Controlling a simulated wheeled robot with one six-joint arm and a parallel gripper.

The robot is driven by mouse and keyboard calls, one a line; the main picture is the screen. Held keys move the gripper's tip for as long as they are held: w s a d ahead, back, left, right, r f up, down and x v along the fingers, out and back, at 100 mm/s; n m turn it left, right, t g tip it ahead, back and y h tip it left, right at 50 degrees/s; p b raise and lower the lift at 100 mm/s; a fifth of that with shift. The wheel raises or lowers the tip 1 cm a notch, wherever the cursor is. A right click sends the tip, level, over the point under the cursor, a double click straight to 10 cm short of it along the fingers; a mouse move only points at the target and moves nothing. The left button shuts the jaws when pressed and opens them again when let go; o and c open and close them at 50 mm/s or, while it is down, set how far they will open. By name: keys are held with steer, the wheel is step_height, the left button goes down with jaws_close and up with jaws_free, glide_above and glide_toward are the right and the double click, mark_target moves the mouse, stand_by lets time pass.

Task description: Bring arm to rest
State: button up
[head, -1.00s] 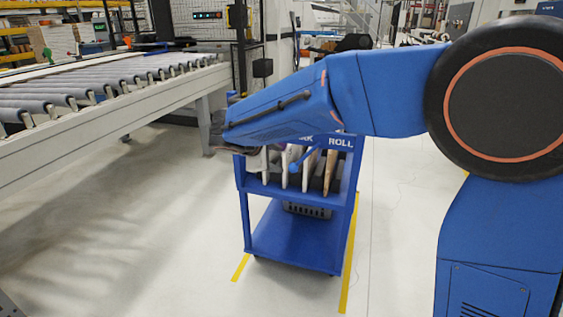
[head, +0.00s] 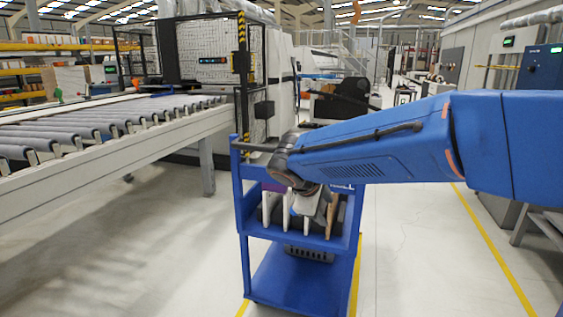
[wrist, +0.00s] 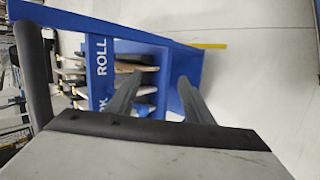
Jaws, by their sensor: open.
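My blue arm reaches from the right across the head view. My gripper (head: 313,204) hangs from its dark wrist in front of the upper part of a blue cart (head: 292,281). In the wrist view my gripper's two dark fingers (wrist: 158,95) stand apart with nothing held between them. The cart, lettered ROLL, also shows beyond the fingers in the wrist view (wrist: 100,80). Pale panels (head: 270,210) stand upright in the cart's upper shelf, partly hidden by my gripper. I cannot tell how near the fingers are to the panels.
A roller conveyor (head: 100,125) runs along the left. A caged machine (head: 205,60) stands behind it. A dark crate-like item (head: 308,254) is low in the cart. Cabinets line the right wall. Pale floor (head: 410,260) right of the cart is clear.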

steer(key=s+d+f+m+g+y, duration=0.15)
steer(key=s+d+m, duration=0.25)
steer(key=s+d, duration=0.55)
steer(key=s+d+f+m+g+y, duration=0.15)
steer(key=s+d+m, duration=0.45)
steer(key=s, duration=0.6)
steer(key=s+d+f+m+t+y, duration=0.1)
steer(key=s+f, duration=0.3)
steer(key=s, duration=0.5)
steer(key=shift+d+f+m+y, duration=0.2)
steer(key=shift+d+m+y, duration=0.2)
steer(key=shift+m, duration=0.5)
